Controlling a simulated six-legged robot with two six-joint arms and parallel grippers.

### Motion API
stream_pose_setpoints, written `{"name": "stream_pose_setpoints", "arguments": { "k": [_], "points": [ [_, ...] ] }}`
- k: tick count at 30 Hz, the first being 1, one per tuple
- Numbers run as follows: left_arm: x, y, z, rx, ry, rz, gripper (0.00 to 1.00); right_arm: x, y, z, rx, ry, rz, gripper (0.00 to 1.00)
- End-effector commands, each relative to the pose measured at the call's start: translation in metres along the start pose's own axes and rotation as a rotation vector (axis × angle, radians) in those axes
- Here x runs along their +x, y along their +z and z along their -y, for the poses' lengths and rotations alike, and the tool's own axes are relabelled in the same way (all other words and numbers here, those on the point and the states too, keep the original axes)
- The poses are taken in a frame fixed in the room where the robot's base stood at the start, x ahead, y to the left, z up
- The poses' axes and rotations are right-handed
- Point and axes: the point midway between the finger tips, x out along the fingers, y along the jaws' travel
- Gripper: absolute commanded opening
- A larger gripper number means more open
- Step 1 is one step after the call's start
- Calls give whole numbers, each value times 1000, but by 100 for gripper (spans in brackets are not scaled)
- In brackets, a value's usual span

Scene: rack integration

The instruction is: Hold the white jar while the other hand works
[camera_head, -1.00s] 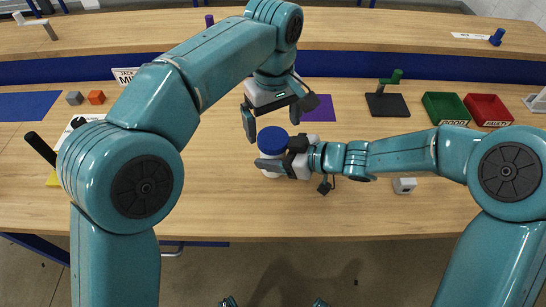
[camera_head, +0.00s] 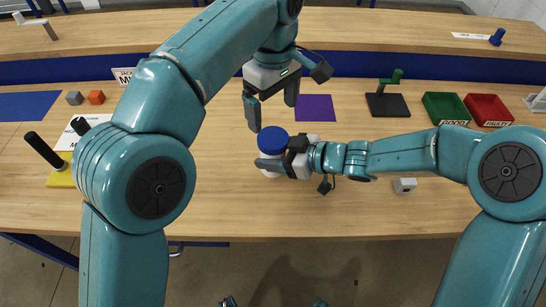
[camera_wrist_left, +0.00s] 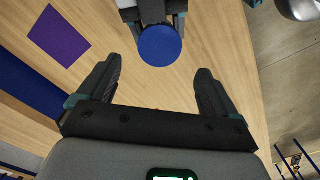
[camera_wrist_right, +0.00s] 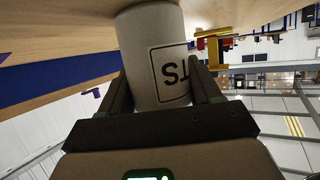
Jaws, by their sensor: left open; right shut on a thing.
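The white jar (camera_wrist_right: 150,42) has a blue lid (camera_head: 272,140) and stands upright in the middle of the table. It carries a label with black letters in the right wrist view. My right gripper (camera_head: 272,165) is shut around the jar's body from the right. My left gripper (camera_head: 273,112) is open and empty, above and just behind the lid, apart from it. In the left wrist view the lid (camera_wrist_left: 160,46) lies ahead of the left gripper's open fingers (camera_wrist_left: 155,88).
A purple mat (camera_head: 316,108) lies behind the jar. A green bin (camera_head: 446,108) and a red bin (camera_head: 488,109) stand at the right, near a black base with a green handle (camera_head: 388,102). A small grey-white block (camera_head: 404,185) lies right of the jar. Orange (camera_head: 96,97) and grey (camera_head: 74,98) cubes lie left.

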Motion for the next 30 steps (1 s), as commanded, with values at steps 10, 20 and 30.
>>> {"name": "stream_pose_setpoints", "arguments": {
  "k": [10,20,30],
  "points": [
    [45,0,1,1,-4,0,93,0,0,0,0,1,1,0],
    [78,0,0,0,-1,-1,93,0,0,0,0,1,1,0],
    [80,0,0,0,0,-1,80,0,0,0,0,1,1,0]
  ]
}}
